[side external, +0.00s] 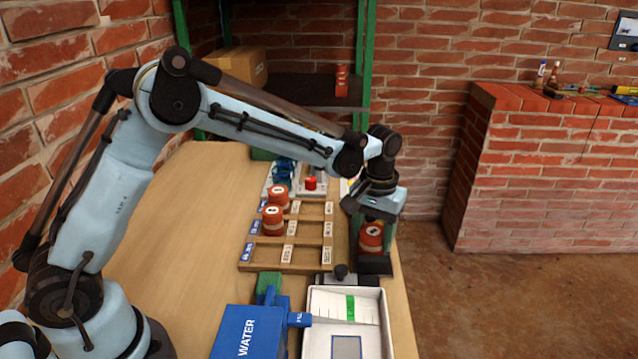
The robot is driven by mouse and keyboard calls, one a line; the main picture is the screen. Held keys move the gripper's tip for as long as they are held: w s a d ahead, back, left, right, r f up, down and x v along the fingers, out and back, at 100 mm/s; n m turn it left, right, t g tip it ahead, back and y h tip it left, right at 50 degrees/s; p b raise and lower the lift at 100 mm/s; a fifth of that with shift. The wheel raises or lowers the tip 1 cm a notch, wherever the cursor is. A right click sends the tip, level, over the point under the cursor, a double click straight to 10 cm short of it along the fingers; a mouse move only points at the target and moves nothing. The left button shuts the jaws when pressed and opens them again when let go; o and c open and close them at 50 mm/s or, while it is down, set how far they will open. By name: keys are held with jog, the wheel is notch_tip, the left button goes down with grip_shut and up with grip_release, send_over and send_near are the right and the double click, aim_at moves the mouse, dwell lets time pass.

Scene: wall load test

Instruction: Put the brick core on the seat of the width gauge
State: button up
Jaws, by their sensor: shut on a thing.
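My gripper (374,222) is at the right edge of the bench, pointing down, shut on a red brick core (371,238) with a pale label. The core looks upright. A dark block shows just below it; I cannot tell whether it touches the core or is part of my gripper. A low dark fixture with a round knob (341,272) lies in front of it, behind the white tray. It may be the width gauge, but its seat cannot be made out.
A wooden rack (285,267) with labelled compartments holds two red cores (273,221) on its left. A red button (311,183) is behind it. A blue WATER box (248,332), green sponge (269,281) and white tray (316,345) are in front. The bench's left is clear.

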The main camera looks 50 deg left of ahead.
aim_at(373, 231)
jog(key=shift+f, duration=0.15)
jog(key=o, duration=1.2)
jog(key=shift+o, duration=0.2)
notch_tip(373, 231, up, 12)
jog(key=s+a+r+m+t, duration=0.25)
jog(key=s+a, duration=0.25)
jog(key=s, duration=0.4)
jog(key=s+a+f+t, duration=0.2)
jog(key=s+f+t, duration=0.2)
jog(key=s, duration=0.5)
jog(key=shift+s+a+f+m+t, duration=0.25)
jog(key=shift+m+t, duration=0.1)
jog(key=shift+m, duration=0.1)
jog(key=shift+r, duration=0.1)
